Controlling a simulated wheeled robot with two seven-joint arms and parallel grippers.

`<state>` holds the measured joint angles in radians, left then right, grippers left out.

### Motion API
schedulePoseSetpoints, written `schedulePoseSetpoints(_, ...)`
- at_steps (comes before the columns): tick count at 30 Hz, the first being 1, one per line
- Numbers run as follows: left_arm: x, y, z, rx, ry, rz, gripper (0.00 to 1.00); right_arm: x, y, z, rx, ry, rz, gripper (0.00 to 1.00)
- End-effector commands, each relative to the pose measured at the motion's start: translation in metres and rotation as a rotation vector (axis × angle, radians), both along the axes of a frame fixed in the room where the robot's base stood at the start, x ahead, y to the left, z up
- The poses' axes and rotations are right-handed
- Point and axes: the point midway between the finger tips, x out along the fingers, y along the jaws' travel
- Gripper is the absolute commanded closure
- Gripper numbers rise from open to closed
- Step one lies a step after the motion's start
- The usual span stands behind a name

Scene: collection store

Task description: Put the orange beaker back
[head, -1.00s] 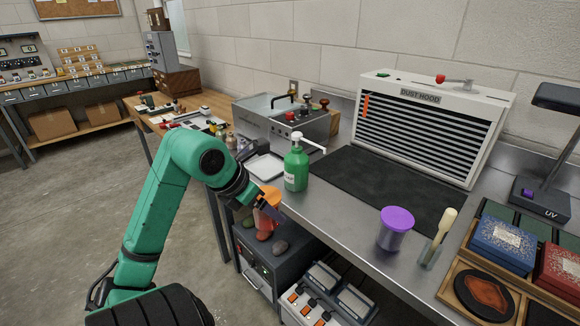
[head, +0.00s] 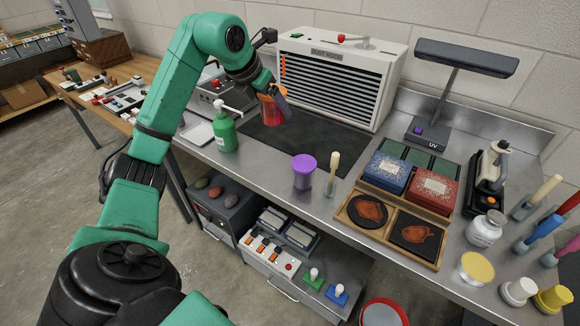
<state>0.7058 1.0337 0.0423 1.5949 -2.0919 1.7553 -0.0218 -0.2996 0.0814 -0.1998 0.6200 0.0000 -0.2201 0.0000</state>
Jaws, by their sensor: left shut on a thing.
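My right gripper is not in view.
A green pump bottle (head: 224,132) stands left of the mat, and a purple-lidded jar (head: 303,171) to the right near the front edge. A UV lamp (head: 430,135) and wooden trays (head: 345,216) with boxes stand further right.

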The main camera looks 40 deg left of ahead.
Motion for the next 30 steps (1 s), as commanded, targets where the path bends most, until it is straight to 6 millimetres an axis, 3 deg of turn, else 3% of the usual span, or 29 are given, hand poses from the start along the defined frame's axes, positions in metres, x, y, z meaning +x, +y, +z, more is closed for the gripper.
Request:
schedulePoseSetpoints(1, 0.004, 0.001, 0.014, 0.002, -0.002, 0.018, 0.89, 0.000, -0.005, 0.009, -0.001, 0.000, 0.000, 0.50)
schedulePoseSetpoints(5, 0.009, -0.002, 0.017, 0.003, 0.000, 0.040, 0.89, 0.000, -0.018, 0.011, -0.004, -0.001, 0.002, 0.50)
schedulePoseSetpoints(8, 0.009, -0.001, -0.005, 0.003, 0.005, 0.041, 0.89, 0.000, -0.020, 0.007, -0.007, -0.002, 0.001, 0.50)
schedulePoseSetpoints(12, 0.008, 0.004, -0.049, -0.005, 0.008, 0.040, 0.89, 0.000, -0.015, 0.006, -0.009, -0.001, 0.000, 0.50)
schedulePoseSetpoints(18, 0.009, 0.004, -0.108, -0.009, 0.006, 0.039, 0.89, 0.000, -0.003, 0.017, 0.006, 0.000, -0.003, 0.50)
schedulePoseSetpoints(30, 0.009, 0.004, -0.176, -0.008, 0.001, 0.041, 0.89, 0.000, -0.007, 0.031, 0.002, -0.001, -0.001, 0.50)
